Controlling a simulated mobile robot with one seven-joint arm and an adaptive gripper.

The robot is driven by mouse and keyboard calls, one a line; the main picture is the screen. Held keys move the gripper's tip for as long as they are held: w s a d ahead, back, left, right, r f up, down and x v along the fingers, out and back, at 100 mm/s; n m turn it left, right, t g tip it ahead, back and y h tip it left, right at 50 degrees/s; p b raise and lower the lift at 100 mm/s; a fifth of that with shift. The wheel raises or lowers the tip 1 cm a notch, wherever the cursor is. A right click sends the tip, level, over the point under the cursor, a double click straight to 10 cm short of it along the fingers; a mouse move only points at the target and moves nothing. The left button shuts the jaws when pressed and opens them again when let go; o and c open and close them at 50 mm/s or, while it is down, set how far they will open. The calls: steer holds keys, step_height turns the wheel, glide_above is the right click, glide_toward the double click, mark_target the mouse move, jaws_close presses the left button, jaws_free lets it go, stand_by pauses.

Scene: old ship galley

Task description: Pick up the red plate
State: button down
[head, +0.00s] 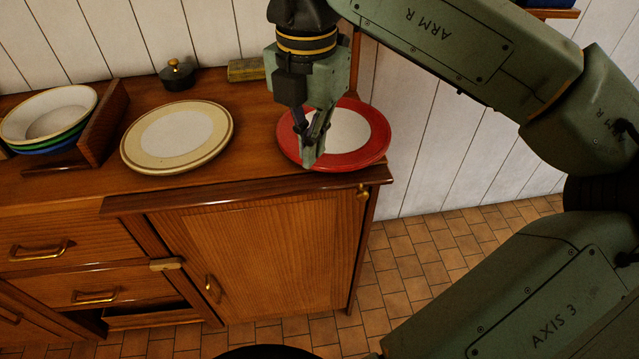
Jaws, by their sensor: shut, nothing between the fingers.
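The red plate (369,152) has a wide red rim and a white centre. It lies on the right end of the wooden counter, close to its front edge. My gripper (312,160) points down over the left part of the plate and hides some of its rim and centre. The gripper is shut with nothing between its fingers. The fingertips appear at the plate's front left rim; I cannot tell whether they touch it.
A cream plate (140,150) lies left of the red plate on the counter (250,180). Further left, stacked bowls (50,112) stand by a wooden divider (105,120). A dark lidded pot (178,76) and a yellowish block (246,69) sit at the back, near the plank wall (440,150).

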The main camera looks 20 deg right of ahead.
mark_target(324, 187)
steer(key=f+b, duration=0.1)
steer(key=f, duration=0.2)
steer(key=w+d+f+b, duration=0.1)
steer(key=f+b, duration=0.1)
steer(key=f, duration=0.1)
steer(key=d+f+b, duration=0.1)
steer(key=f, duration=0.2)
steer(key=shift+w+d+f, duration=0.1)
steer(key=shift+w+f, duration=0.25)
steer(key=shift+f, duration=0.05)
steer(key=shift+w+d+f, duration=0.1)
steer(key=shift+w+d, duration=0.2)
steer(key=shift+d, duration=0.3)
